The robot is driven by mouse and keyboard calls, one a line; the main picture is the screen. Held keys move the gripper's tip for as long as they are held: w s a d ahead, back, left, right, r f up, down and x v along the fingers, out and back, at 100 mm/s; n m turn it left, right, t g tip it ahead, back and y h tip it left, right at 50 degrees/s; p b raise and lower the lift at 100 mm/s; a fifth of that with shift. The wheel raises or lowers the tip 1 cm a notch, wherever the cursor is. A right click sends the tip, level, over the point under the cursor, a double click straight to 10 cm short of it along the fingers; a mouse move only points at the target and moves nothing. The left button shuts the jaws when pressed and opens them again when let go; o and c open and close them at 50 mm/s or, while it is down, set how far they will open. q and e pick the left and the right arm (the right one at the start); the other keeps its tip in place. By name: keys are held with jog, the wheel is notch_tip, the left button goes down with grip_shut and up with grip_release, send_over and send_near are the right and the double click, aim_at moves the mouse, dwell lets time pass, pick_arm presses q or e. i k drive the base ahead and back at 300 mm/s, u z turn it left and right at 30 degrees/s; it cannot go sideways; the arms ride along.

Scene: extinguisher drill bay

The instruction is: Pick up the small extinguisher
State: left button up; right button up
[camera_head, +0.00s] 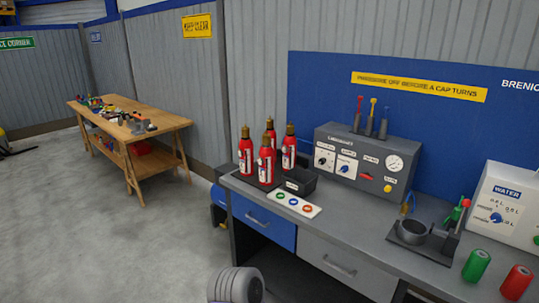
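Several small red extinguishers with white labels and brass-coloured tops stand upright close together on a dark tray (243,180) at the left end of the grey workbench. One small extinguisher (246,158) is at the left, one is at the front (266,165), and one is at the right (289,153). Another (271,128) stands behind and is partly hidden. I cannot tell from the picture which one the task means. Neither of my grippers shows in the head view.
The workbench (385,237) also holds a black box (299,183), a white plate with coloured rings (293,205), a grey test panel (352,168), a clamp fixture (411,233), and green (476,266) and red (515,283) cylinders. A wooden table (160,128) stands far left; open floor lies between.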

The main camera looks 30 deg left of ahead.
aim_at(289, 148)
jog(key=u, duration=2.15)
jog(key=i, duration=2.5)
jog(key=z, duration=1.75)
